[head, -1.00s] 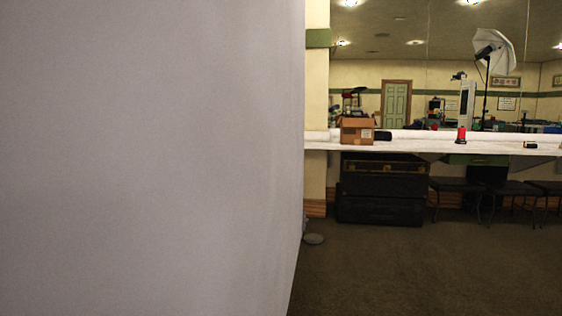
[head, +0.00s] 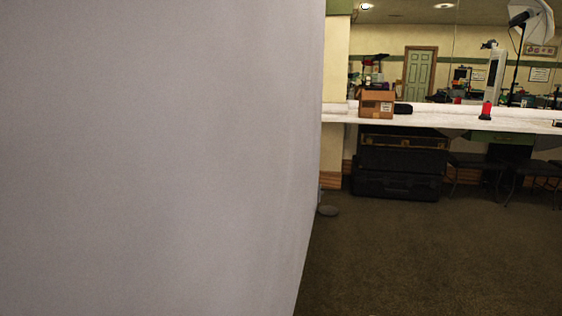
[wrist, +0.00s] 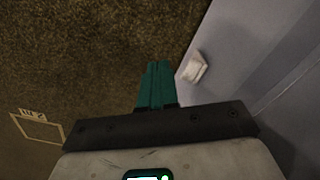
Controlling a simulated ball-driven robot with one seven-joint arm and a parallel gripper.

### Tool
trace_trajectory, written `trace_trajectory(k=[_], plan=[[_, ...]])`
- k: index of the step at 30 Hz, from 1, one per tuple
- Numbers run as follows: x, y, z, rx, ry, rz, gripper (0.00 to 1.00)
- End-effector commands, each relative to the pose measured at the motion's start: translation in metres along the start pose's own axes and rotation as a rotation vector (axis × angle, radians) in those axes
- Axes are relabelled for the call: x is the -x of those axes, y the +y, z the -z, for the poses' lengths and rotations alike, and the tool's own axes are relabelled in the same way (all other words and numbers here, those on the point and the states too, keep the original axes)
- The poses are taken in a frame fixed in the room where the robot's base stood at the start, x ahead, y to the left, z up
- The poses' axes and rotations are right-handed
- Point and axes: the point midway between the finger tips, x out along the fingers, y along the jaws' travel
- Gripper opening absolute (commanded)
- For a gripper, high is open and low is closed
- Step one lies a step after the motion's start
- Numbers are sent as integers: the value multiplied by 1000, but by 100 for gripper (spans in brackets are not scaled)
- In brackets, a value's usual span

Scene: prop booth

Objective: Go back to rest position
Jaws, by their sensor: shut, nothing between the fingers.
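My gripper (wrist: 157,66) shows in the wrist view. Its two teal fingers are together with nothing between them, above brown carpet (wrist: 80,60). It is out of the head view.
A large pale grey wall panel (head: 150,160) fills the left of the head view. Brown carpet (head: 430,260) lies open to its right. A white counter (head: 450,121) bears a cardboard box (head: 376,104) and a red object (head: 486,111). Black cases (head: 400,185) stand beneath. A small white block (wrist: 195,68) is by the wall.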

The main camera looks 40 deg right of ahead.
Motion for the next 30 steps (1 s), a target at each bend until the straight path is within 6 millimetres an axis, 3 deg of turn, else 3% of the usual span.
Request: trace_trajectory(k=[9,14,20,30], plan=[[0,1,0,0,0,0,0],[14,13,-6,30,7,4,0],[61,50,-26,122,29,12,0],[159,112,-80,280,66,10,0]])
